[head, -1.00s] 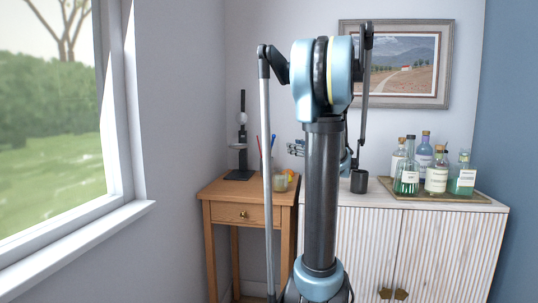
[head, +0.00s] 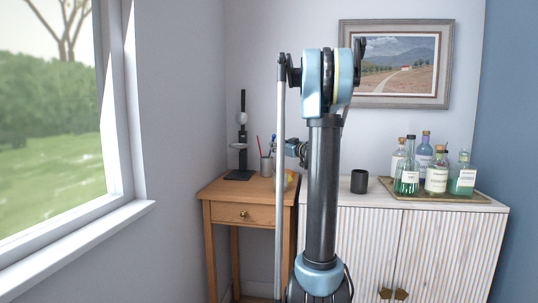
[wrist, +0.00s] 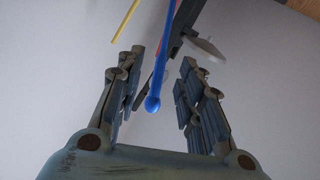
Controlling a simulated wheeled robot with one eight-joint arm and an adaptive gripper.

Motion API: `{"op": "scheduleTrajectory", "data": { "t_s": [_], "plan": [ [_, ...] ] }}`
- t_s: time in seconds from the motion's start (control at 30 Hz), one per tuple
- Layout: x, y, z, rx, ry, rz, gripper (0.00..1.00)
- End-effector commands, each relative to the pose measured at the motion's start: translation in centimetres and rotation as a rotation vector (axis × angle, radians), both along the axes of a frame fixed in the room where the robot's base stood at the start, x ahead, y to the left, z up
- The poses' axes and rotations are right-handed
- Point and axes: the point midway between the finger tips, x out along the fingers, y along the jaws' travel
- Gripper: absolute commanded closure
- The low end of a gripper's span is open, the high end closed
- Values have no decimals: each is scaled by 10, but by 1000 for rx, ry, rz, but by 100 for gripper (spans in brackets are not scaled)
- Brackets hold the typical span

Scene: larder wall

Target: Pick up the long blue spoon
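The long blue spoon (head: 273,143) stands in a grey cup (head: 266,166) on the small wooden table, leaning slightly. In the wrist view the blue spoon (wrist: 162,68) runs down from the top edge to a rounded end between my fingers. My gripper (wrist: 160,76) is open, with one finger on each side of the spoon and a visible gap on both sides. In the head view my gripper (head: 291,148) is just right of the cup, partly hidden by my arm.
A red stick (head: 259,145) stands beside the spoon; a yellow stick (wrist: 127,20) shows in the wrist view. A black stand (head: 242,140) is to the left. A dark mug (head: 359,181) and several bottles on a tray (head: 450,197) stand on the white cabinet (head: 440,245).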

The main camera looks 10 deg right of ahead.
Motion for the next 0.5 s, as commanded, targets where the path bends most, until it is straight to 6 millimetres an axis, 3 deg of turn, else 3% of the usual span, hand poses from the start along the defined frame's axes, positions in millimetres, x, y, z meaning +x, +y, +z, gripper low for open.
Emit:
{"op": "scheduleTrajectory", "data": {
  "t_s": [0.17, 0.5],
  "plan": [
    [7, 4, 0, 0, 0, 0, 66],
    [43, 25, -2, 0, 0, 1, 66]
  ]
}}
